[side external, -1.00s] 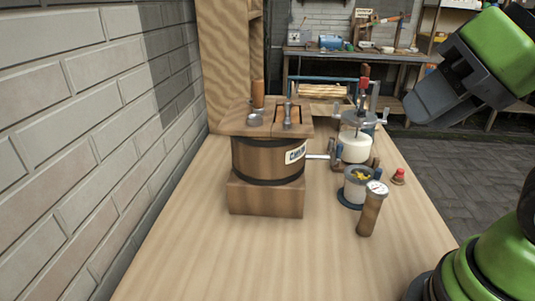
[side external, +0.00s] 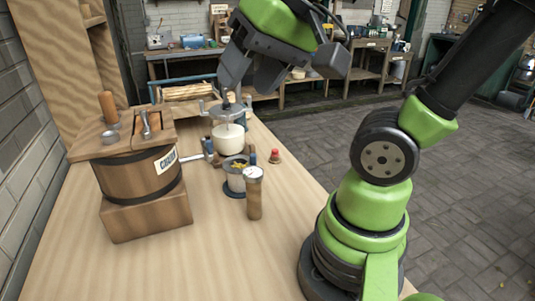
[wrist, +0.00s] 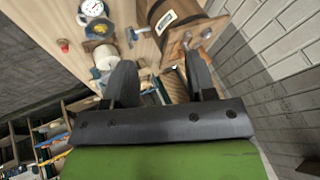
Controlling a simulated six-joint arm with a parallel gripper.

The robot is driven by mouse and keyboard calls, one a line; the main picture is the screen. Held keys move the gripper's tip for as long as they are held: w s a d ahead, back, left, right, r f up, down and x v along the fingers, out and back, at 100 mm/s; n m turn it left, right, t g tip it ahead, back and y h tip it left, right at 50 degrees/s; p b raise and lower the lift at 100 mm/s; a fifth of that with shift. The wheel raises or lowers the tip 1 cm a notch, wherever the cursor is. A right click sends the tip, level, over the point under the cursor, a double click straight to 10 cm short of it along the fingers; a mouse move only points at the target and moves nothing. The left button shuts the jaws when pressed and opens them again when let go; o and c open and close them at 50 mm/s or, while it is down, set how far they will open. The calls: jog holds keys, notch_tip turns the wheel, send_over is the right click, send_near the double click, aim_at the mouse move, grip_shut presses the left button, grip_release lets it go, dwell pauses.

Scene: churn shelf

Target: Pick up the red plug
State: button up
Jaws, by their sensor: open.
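The red plug (side external: 274,156) is a small red knob on a paler base. It stands on the wooden table near its right edge, right of the metal cup. In the wrist view the red plug (wrist: 63,45) is at the upper left, outside the span of the fingers. My gripper (side external: 252,76) is open and empty, in the air above the far part of the table. In the wrist view my gripper (wrist: 160,70) shows both dark fingers apart, with nothing held between them.
A wooden churn (side external: 138,175) stands on a block at left. A white-bowled hand-cranked device (side external: 228,137), a metal cup (side external: 236,178) with yellow bits and a wooden-bodied gauge (side external: 254,197) stand near the plug. The table (side external: 200,262) is bare in front.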

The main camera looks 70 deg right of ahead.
jog(key=w+d+f+m+g+h, duration=0.1)
jog(key=w+d+m+g+h, duration=0.1)
jog(key=w+d+m, duration=0.55)
jog(key=m+g, duration=0.4)
jog(key=m, duration=0.6)
send_over(275, 154)
notch_tip(275, 154, down, 18)
jog(key=shift+y, duration=0.4)
jog(key=f, duration=0.2)
jog(key=d+f, duration=0.1)
jog(key=f, duration=0.2)
jog(key=shift+w+d, duration=0.1)
jog(key=shift+f, duration=3)
grip_shut()
